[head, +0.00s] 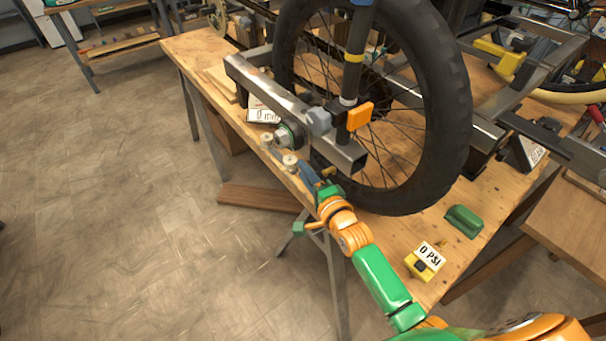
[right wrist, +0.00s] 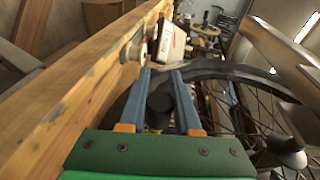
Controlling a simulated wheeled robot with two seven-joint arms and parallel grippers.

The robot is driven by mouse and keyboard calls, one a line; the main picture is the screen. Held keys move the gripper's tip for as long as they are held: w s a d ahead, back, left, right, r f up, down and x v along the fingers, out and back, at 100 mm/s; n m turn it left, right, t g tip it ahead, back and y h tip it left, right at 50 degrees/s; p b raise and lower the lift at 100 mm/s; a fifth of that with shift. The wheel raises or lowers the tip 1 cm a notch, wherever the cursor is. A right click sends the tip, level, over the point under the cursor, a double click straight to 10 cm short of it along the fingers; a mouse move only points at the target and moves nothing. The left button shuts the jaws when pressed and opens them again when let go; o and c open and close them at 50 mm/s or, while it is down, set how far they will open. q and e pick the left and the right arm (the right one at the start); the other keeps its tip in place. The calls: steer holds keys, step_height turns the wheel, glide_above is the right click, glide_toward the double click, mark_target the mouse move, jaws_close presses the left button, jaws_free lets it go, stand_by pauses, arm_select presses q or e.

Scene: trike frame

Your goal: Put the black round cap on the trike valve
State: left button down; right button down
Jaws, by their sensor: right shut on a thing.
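My right gripper (head: 314,178) is low at the near left edge of the workbench, left of the trike wheel's black tyre (head: 437,110). In the right wrist view its two blue fingers (right wrist: 162,75) stand on either side of a dark round piece, which looks like the black cap (right wrist: 160,100), and they are shut on it. The cap is not clear in the head view. The wheel's tyre and spokes are close to the right of the fingers. I cannot make out the valve in either view. My left gripper is not in view.
A metal frame bar (head: 290,105) crosses in front of the wheel, with an orange clamp (head: 358,116). Small pale round pieces (head: 290,162) sit at the bench edge. A yellow "0 PSI" gauge (head: 424,262) and a green block (head: 464,221) lie on the bench (head: 445,240). Open floor lies left.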

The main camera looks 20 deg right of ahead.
steer(key=shift+w+d, duration=0.15)
steer(key=shift+d, duration=0.2)
steer(key=c, duration=0.5)
jaws_free()
steer(key=shift+c, duration=0.2)
steer(key=s+d+r, duration=0.1)
steer(key=s, duration=0.6)
steer(key=shift+p, duration=0.35)
